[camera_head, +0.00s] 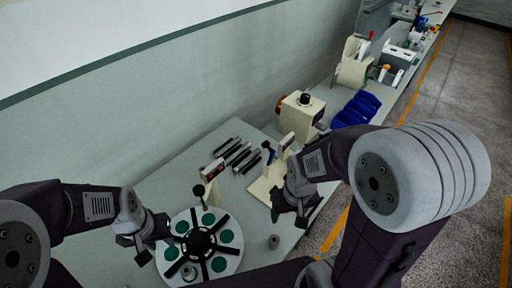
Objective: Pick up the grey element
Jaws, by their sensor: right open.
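A small grey cylindrical element (274,241) stands on the table to the right of a round white disc (232,262) with green circles and a black spoked hub. Another small greyish round piece (188,272) sits at the disc's front edge. My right gripper (290,217) is open and points down, above and slightly right of the grey element, apart from it in the picture. My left gripper (140,250) is at the left edge of the disc; I cannot tell its opening, and nothing shows clearly in it.
Several dark rods (236,154) lie on the table behind the disc. A cream fixture with a lever (209,181) stands between them and the disc. A cream machine (299,113) and blue bins (357,109) stand further back. The wall bounds the left; the floor is right.

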